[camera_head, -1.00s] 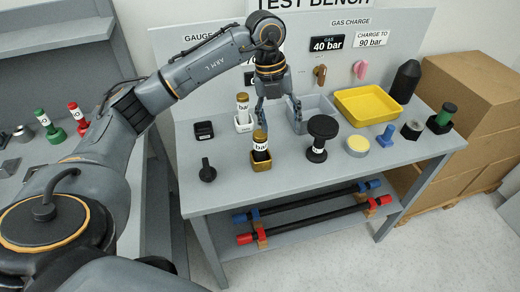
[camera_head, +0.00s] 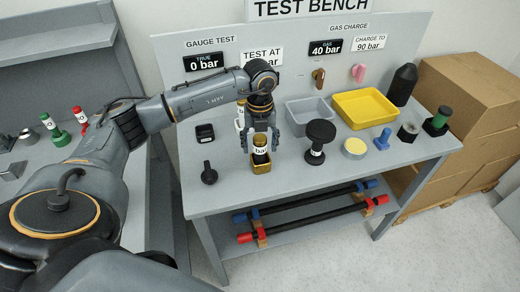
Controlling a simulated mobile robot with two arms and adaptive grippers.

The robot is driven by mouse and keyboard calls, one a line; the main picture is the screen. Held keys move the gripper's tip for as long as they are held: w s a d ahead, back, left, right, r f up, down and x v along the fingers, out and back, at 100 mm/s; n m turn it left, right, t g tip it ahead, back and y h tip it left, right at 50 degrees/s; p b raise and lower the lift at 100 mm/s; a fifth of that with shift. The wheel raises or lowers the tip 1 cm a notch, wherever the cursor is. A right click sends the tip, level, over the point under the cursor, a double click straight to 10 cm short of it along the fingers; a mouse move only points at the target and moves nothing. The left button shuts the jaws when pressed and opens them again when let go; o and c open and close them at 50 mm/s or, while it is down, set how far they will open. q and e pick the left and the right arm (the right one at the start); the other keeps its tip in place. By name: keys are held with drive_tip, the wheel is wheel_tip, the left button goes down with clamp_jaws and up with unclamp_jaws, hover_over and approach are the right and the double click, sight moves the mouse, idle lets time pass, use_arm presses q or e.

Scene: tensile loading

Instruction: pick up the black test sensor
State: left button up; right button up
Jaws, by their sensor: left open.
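A black sensor with a gold top and a white "bar" label (camera_head: 260,158) stands upright in a gold square holder (camera_head: 261,168) near the front left of the test bench. My left gripper (camera_head: 261,138) comes down over it, pointing down and open. Its fingers are on the left and right of the sensor's top; I cannot tell whether they touch it. A second, whitish sensor (camera_head: 240,112) in a pale holder stands behind, partly hidden by the gripper. My right gripper is not in view.
A small black part (camera_head: 209,174) and a black box (camera_head: 205,133) lie to the left. A black round-topped stand (camera_head: 319,138), grey bin (camera_head: 292,120), yellow tray (camera_head: 340,97) and yellow disc (camera_head: 355,147) are to the right. The bench front edge is clear.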

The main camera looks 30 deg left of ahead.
use_arm(q)
drive_tip(key=shift+f, duration=1.3)
drive_tip(key=c, duration=1.3)
clamp_jaws()
drive_tip(key=shift+r, duration=0.15)
